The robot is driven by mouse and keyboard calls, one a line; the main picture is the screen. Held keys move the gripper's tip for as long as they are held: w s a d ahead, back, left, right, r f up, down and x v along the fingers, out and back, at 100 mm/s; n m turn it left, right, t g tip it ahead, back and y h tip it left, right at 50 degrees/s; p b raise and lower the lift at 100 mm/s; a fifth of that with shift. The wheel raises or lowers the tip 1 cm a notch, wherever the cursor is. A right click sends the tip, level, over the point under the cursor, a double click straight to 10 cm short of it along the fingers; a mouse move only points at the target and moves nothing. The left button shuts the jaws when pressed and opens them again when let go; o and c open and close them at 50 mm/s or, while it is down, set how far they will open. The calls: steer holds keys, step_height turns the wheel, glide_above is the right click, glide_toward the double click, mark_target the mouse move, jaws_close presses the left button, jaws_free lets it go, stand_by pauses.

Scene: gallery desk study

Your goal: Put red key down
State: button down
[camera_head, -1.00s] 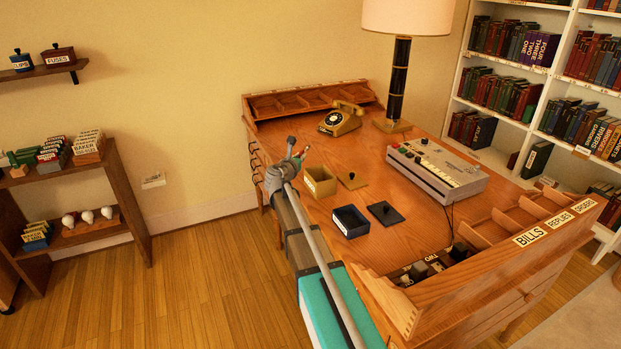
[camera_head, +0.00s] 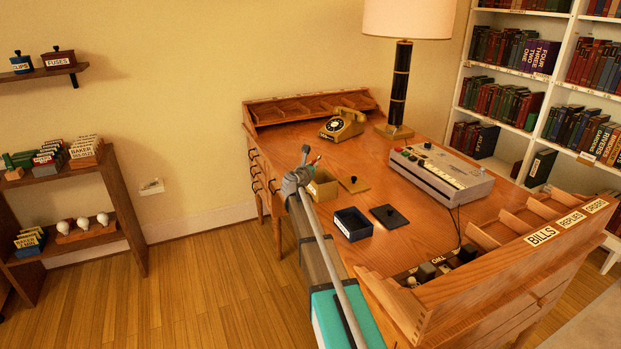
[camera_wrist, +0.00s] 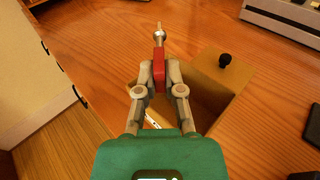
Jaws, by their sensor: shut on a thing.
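The red key (camera_wrist: 159,70) has a red block-like body and a metal shaft ending in a narrow tip. In the wrist view my gripper (camera_wrist: 159,82) is shut on its red body, with the shaft pointing away from me. In the head view my gripper (camera_head: 314,164) is at the desk's left side, and my arm covers part of the tan box (camera_head: 324,188). The key is too small there to make out clearly.
A tan lid (camera_head: 354,184) lies right of the tan box. A dark blue box (camera_head: 352,224) and its black lid (camera_head: 389,216) are nearer. A telephone (camera_head: 342,124), lamp (camera_head: 400,85) and grey machine (camera_head: 441,174) stand farther back. Bare desk lies between them.

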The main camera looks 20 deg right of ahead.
steer(key=shift+w+d+f+b, duration=0.15)
steer(key=shift+f+b, duration=0.25)
steer(key=shift+b, duration=0.05)
steer(key=shift+w+d+f+b, duration=0.15)
steer(key=shift+f+b, duration=1.4)
steer(key=shift+f, duration=0.05)
steer(key=shift+f+b, duration=0.35)
steer(key=shift+b, duration=0.05)
steer(key=shift+s+f, duration=0.15)
steer(key=shift+s, duration=0.05)
steer(key=c, duration=0.8)
jaws_free()
steer(key=shift+s, duration=0.1)
steer(key=shift+o, duration=0.2)
